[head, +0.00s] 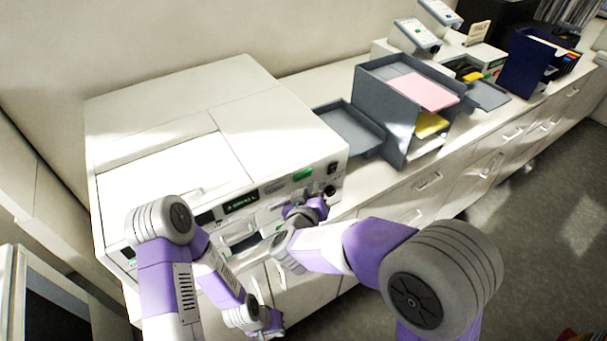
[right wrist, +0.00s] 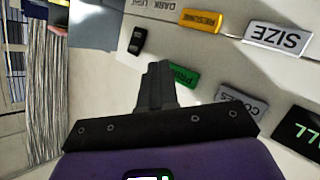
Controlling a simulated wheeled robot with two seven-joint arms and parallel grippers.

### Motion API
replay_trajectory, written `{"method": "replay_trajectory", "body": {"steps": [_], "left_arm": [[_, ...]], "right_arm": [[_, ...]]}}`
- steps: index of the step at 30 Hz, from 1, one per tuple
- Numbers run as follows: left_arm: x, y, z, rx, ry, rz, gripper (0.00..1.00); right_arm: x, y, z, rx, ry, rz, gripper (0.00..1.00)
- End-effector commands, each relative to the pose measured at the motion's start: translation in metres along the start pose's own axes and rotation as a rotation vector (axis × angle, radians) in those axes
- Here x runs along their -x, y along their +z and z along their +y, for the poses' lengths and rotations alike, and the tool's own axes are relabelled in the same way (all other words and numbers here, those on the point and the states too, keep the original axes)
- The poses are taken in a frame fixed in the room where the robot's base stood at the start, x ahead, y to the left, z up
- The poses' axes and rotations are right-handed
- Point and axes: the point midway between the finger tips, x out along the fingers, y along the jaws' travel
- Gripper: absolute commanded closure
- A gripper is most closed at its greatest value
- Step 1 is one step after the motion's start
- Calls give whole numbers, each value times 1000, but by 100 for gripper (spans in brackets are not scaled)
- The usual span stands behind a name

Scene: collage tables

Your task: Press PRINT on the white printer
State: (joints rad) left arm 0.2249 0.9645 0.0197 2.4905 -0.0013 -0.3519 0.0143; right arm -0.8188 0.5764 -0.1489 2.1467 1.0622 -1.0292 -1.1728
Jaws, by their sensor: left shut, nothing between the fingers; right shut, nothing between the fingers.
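The white printer (head: 180,125) stands on the counter at the left in the head view. Its front panel carries the green PRINT button (head: 303,174). In the right wrist view the PRINT button (right wrist: 184,76) appears upside down, partly hidden behind my fingers. My right gripper (head: 328,192) is shut and empty, in front of the panel near the button. Its fingertips (right wrist: 157,66) overlap the button's edge in the wrist view; I cannot tell whether they touch it. My left gripper (head: 271,329) is shut and empty, low in front of the counter drawers.
Near PRINT are a yellow RESUME button (right wrist: 202,20), a SIZE button (right wrist: 278,37), a COPIES button (right wrist: 242,102), a small black button (right wrist: 137,40) and a display (head: 241,203). A grey tray (head: 347,127) and a paper sorter (head: 376,98) stand right of the printer.

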Motion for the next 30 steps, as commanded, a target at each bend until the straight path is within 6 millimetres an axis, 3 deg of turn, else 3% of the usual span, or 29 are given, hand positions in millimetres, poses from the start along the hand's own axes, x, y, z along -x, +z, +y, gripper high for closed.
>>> {"method": "replay_trajectory", "body": {"steps": [30], "left_arm": [[4,0,2,0,0,0,100]], "right_arm": [[-7,-5,-5,-1,0,0,100]]}}
